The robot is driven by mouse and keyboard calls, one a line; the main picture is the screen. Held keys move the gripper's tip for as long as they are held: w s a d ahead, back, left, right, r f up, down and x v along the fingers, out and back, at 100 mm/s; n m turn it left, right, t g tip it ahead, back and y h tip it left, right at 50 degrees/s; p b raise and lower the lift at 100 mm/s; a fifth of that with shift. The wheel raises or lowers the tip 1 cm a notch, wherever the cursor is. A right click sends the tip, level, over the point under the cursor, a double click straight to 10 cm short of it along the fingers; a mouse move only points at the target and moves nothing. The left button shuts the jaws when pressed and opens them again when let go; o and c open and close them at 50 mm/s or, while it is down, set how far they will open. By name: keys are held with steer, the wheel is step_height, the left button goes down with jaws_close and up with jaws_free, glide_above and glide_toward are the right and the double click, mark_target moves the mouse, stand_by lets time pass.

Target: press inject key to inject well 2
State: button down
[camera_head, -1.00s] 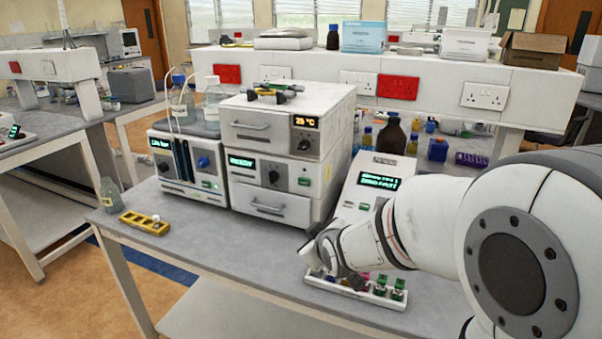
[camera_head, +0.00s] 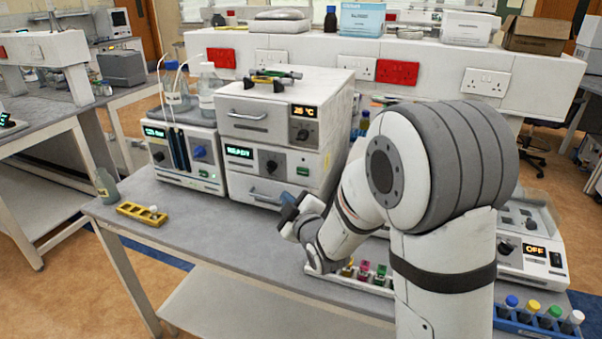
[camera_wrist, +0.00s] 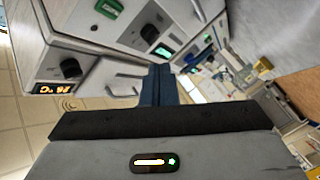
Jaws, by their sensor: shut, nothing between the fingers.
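The instrument stack (camera_head: 285,140) stands on the bench. Its middle module has a display reading READY (camera_head: 240,152), a dark knob (camera_head: 271,166) and a green key (camera_head: 303,171). I cannot read any label on the key. In the wrist view the green key (camera_wrist: 109,8) is at the top edge, with the knob (camera_wrist: 150,33) and display (camera_wrist: 163,52) beside it. My gripper (camera_head: 288,203) is in front of the stack's lower right, below the green key and apart from it. Its blue fingers (camera_wrist: 157,84) are shut and empty. No well numbers are legible.
The pump unit (camera_head: 187,155) stands left of the stack. A yellow rack (camera_head: 140,213) lies at the bench's front left. A white rack (camera_head: 362,282) of colored vials sits under my arm. A blue rack (camera_head: 538,325) is at the lower right. The bench before the stack is clear.

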steer(key=shift+w, duration=0.1)
steer(key=p, duration=0.2)
glide_toward(297, 172)
steer(key=w+a, duration=0.3)
steer(key=shift+w+f, duration=0.25)
steer(key=shift+w, duration=0.3)
stand_by(1.3)
steer(key=shift+w+d+f+b, duration=0.1)
steer(key=shift+w+b, duration=0.15)
steer(key=shift+b, duration=0.25)
steer(key=shift+w+d+b, duration=0.2)
steer(key=shift+w+b, duration=0.25)
steer(key=shift+w, duration=0.05)
stand_by(0.5)
steer(key=shift+s, duration=0.1)
steer(key=shift+s+a+b, duration=0.3)
steer(key=shift+s+b, duration=0.35)
steer(key=shift+b, duration=0.1)
steer(key=shift+s, duration=0.1)
